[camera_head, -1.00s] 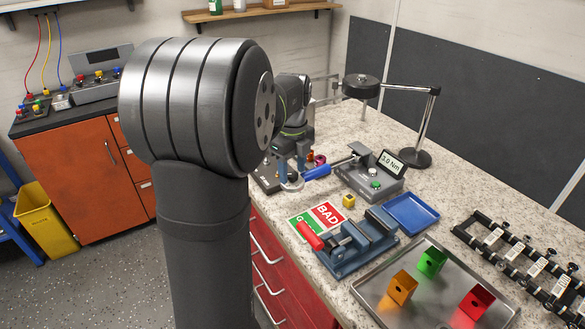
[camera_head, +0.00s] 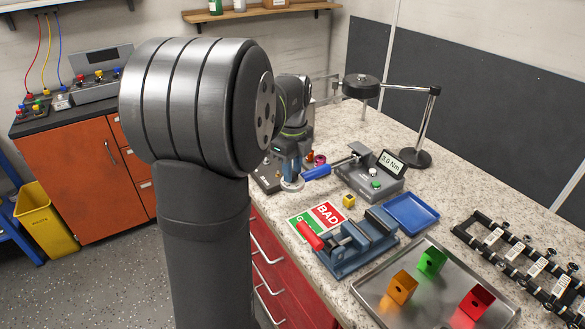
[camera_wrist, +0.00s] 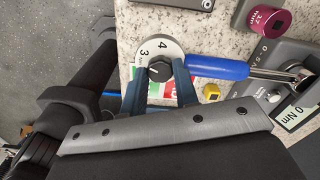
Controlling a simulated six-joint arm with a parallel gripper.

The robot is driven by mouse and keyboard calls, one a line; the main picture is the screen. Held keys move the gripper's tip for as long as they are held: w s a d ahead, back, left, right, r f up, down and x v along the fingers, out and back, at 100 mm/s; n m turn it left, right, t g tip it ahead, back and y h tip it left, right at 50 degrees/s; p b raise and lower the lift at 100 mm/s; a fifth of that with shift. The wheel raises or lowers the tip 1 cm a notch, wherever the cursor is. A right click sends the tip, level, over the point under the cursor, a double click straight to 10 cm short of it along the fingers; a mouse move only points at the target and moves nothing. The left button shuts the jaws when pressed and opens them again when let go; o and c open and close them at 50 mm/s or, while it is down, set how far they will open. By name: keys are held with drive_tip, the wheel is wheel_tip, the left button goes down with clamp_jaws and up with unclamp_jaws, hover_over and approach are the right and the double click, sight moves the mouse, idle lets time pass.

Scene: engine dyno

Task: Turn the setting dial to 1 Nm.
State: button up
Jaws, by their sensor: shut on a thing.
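The setting dial (camera_wrist: 162,46) is a pale ring with a dark knob (camera_wrist: 159,70) at its centre. The numbers 4 and 3 show at its upper left in the wrist view; the rest is covered by my fingers. It also shows as a pale disc in the head view (camera_head: 291,185). My gripper (camera_wrist: 160,74) is shut on the knob, one blue finger on each side; it also shows in the head view (camera_head: 291,171). A blue handle (camera_wrist: 218,67) lies right beside the dial, its metal shaft running to the grey tester. The tester's display (camera_head: 390,163) reads 3.0 Nm.
The grey tester (camera_head: 362,182) with a green button stands right of the dial. A yellow cube (camera_head: 348,201), GOOD/BAD card (camera_head: 327,214), vise (camera_head: 357,245) and blue tray (camera_head: 411,211) are nearer the front. A dark device (camera_head: 266,178) stands close behind my gripper.

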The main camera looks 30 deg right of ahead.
drive_tip(key=n, duration=1)
drive_tip(key=shift+n, duration=0.4)
drive_tip(key=n, duration=0.3)
drive_tip(key=shift+n, duration=0.3)
drive_tip(key=n, duration=0.4)
drive_tip(key=shift+r+n, duration=0.1)
drive_tip(key=shift+n, duration=1.9)
drive_tip(key=o, duration=1)
drive_tip(key=shift+c, duration=0.2)
